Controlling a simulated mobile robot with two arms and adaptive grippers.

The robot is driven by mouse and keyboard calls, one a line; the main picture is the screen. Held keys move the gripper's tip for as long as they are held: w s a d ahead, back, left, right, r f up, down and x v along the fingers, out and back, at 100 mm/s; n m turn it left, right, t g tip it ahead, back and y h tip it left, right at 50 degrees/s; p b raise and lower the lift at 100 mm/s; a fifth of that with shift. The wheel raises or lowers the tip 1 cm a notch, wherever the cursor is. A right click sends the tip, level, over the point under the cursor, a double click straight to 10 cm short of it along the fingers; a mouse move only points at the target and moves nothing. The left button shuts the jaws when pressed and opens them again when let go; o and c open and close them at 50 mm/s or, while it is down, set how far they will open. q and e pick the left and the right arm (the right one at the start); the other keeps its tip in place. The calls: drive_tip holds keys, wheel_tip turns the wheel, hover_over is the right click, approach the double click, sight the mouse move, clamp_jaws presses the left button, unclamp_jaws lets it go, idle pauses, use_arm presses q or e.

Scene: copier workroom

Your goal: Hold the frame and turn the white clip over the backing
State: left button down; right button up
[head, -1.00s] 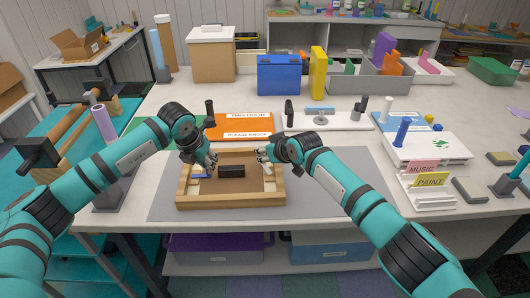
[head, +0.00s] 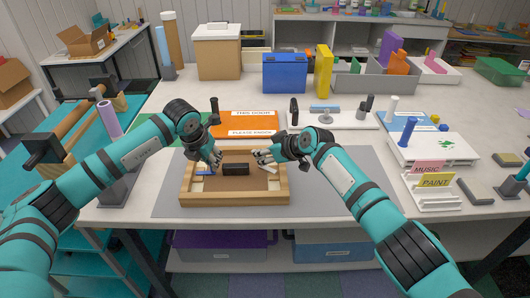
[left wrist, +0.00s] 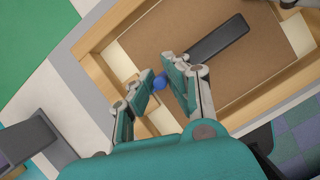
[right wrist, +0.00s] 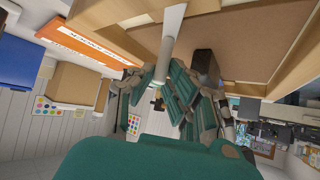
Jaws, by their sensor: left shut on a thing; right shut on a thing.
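The wooden frame (head: 282,190) lies on the grey mat with its brown backing (head: 218,187) facing up. A black bar (head: 236,169) sits on the backing. My left gripper (head: 214,166) is at the frame's left part, shut on a small blue clip (left wrist: 159,82), which shows between its fingers in the left wrist view. My right gripper (head: 264,159) is at the frame's upper right, shut on the white clip (right wrist: 172,35). The fingers partly hide the clip, and how far it lies over the backing is unclear.
An orange sign (head: 250,124) lies just behind the frame. A blue box (head: 285,72) and a yellow upright piece (head: 323,72) stand farther back. A white sign stand (head: 432,192) is at the right. The grey mat (head: 340,190) is clear right of the frame.

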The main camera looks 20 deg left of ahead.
use_arm(q)
drive_tip(key=shift+d, duration=0.1)
use_arm(e)
drive_tip(key=shift+s+a, duration=0.1)
drive_tip(key=shift+s+n+g+y, duration=0.3)
drive_tip(key=shift+s+n+g, duration=0.35)
drive_tip(key=shift+n+g, duration=0.2)
clamp_jaws()
drive_tip(key=shift+s+n+g, duration=0.65)
drive_tip(key=shift+n+g, duration=0.1)
drive_tip(key=shift+n, duration=0.2)
drive_tip(key=o, duration=1.4)
unclamp_jaws()
